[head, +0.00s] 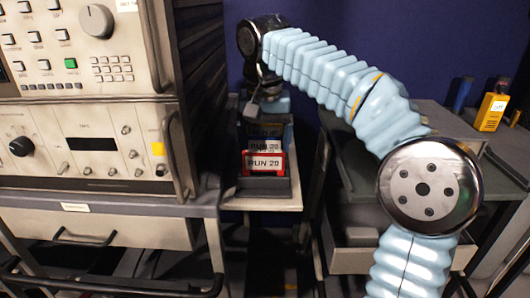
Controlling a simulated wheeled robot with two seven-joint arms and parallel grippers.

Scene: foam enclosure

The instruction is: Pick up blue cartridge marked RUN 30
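A row of cartridges stands one behind another in a dark holder (266,190) on a narrow stand in the middle. My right gripper (256,112) points down at the back of this row, by the blue cartridge. Its fingers are small and dark, so neither opening nor contact shows. My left gripper is out of view.
Rack instruments (90,142) with knobs and protruding handles stand close on the left. A grey cart (470,145) on the right bears a yellow item (490,112) and a dark blue item (461,94). A blue wall (400,40) is behind.

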